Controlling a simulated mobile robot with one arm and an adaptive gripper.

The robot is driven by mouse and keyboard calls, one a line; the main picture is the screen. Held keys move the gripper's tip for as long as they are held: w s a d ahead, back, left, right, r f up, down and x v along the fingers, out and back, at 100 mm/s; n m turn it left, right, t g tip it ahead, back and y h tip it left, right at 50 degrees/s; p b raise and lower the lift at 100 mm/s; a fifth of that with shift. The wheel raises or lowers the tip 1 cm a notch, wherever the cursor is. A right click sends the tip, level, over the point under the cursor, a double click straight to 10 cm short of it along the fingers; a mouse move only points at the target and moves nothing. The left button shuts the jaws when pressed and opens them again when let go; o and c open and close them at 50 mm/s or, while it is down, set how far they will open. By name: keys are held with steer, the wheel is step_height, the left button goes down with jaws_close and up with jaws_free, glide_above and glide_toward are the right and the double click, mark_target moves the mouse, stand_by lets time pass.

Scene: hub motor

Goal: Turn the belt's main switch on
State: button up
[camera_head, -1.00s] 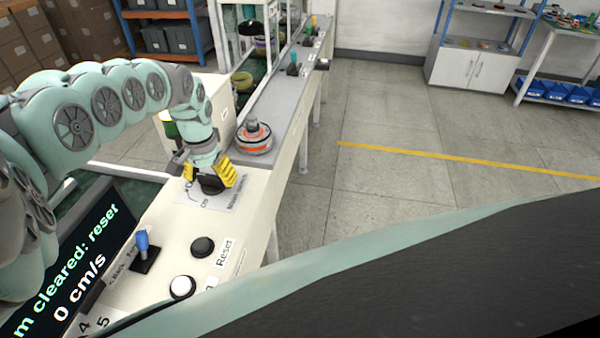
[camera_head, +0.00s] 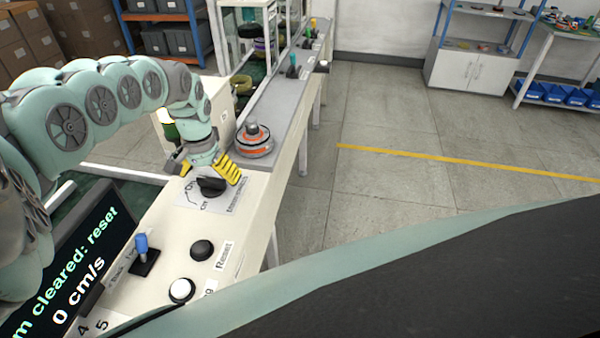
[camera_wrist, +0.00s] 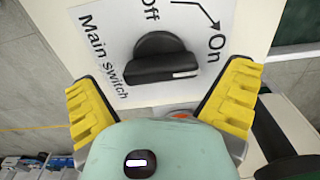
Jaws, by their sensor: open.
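The main switch (camera_head: 211,187) is a black rotary knob on a white label plate on the pale control panel. In the wrist view the knob (camera_wrist: 158,62) has its bar lying roughly crosswise, with a white mark at its right end. That end is on the side of the "On" label (camera_wrist: 215,49); the "Off" label (camera_wrist: 150,9) is above the knob. My gripper (camera_head: 207,173) is open, its yellow fingers apart on either side of the knob. In the wrist view my gripper (camera_wrist: 160,78) shows clear gaps to the knob and holds nothing.
A black button (camera_head: 202,250) by the "Reset" label, a white button (camera_head: 181,290) and a blue-topped lever (camera_head: 141,245) are on the panel's near part. The display (camera_head: 62,275) reads "cleared: reset" and "0 cm/s". An orange-ringed round part (camera_head: 254,142) sits on the belt beyond.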

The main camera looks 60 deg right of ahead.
mark_target(210, 178)
step_height(210, 178, up, 11)
stand_by(0.4)
steer(key=shift+r, duration=0.1)
stand_by(0.3)
